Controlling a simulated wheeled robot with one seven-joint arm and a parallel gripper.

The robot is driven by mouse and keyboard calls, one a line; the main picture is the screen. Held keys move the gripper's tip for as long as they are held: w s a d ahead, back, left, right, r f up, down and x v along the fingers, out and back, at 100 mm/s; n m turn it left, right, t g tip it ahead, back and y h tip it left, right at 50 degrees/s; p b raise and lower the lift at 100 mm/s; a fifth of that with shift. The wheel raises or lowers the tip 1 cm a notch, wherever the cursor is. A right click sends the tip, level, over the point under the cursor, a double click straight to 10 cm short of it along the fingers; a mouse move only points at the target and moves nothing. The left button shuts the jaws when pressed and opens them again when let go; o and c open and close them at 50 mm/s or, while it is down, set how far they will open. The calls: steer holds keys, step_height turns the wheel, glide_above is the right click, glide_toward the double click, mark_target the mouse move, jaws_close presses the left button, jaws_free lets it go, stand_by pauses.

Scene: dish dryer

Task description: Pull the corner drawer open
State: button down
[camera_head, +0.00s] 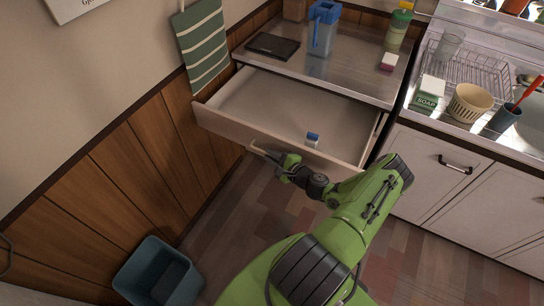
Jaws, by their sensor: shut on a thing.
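The corner drawer (225,122) is pulled well out from under the metal counter in the corner. Its inside shows, with a small blue and white item (312,140) near the front. My gripper (268,153) is at the outer side of the drawer front, shut on the pale drawer handle (257,148). The fingertips are small in this view and partly blend with the handle. My green arm reaches up to it from the bottom of the picture.
A blue-grey bin (158,272) stands on the floor at lower left by the wood-panelled wall. A cabinet (440,185) with a dark handle stands at right. A jug (322,28), a dark tray (272,46) and a sponge (389,62) are on the counter. Floor below the drawer is clear.

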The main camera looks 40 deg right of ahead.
steer(key=c, duration=1.2)
jaws_free()
steer(key=shift+o, duration=0.2)
steer(key=p+v, duration=0.2)
steer(key=v, duration=1.3)
steer(key=shift+s+p, duration=0.3)
steer(key=shift+s, duration=0.1)
steer(key=shift+d, duration=0.1)
